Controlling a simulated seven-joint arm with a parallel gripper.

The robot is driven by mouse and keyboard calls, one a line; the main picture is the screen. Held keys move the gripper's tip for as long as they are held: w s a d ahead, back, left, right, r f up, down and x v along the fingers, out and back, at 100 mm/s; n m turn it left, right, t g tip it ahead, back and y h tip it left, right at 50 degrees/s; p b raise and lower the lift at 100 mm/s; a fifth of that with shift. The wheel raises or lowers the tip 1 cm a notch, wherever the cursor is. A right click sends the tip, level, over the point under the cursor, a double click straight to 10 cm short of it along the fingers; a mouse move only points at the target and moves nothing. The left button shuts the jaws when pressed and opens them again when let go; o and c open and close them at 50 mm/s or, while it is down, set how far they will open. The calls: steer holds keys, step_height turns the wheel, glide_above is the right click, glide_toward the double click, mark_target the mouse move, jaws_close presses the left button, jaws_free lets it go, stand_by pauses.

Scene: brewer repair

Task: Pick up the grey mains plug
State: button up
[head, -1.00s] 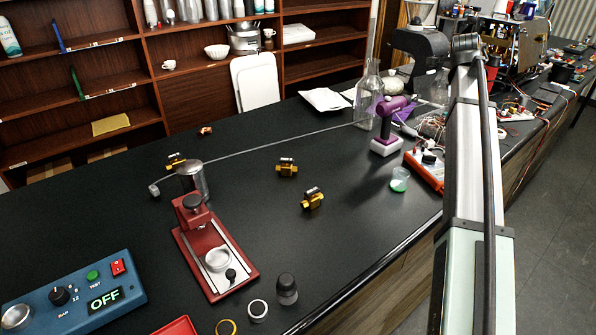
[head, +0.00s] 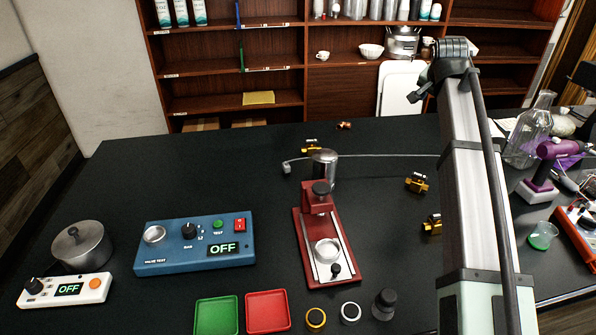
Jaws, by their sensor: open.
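The grey mains plug (head: 287,167) is a small light-grey piece lying on the black bench. It is left of the steel cylinder of the red brewer (head: 322,240). A thin grey cord (head: 390,155) runs right from near the cylinder until my arm hides it; the cylinder hides part of it near the plug. My gripper (head: 417,92) shows as small dark parts at the far end of my arm, at upper right. It is open, nothing shows in it, and it is well away from the plug, to the right.
A brass part (head: 311,146) lies just behind the plug. Other brass parts (head: 416,185) lie to the right. A blue test box (head: 195,243), a steel pot (head: 82,246), a green tray (head: 216,315) and a red tray (head: 267,312) stand nearer. The bench left of the plug is clear.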

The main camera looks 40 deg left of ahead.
steer(key=s+a+f+n+g+y, duration=0.1)
steer(key=s+a+f+n, duration=0.2)
steer(key=s+a, duration=0.4)
steer(key=s+a+f+n+g, duration=0.15)
steer(key=s+a+n, duration=0.3)
steer(key=a, duration=0.45)
steer(key=n+g, duration=0.3)
steer(key=n, duration=0.3)
glide_toward(287, 167)
steer(key=shift+y, duration=0.4)
steer(key=x, duration=0.4)
steer(key=shift+f, duration=0.35)
steer(key=shift+w+x, duration=0.1)
steer(key=shift+x, duration=1.35)
steer(key=shift+w+x, duration=0.15)
steer(key=shift+x, duration=1.25)
steer(key=shift+d+t, duration=0.2)
steer(key=shift+t, duration=0.05)
jaws_close()
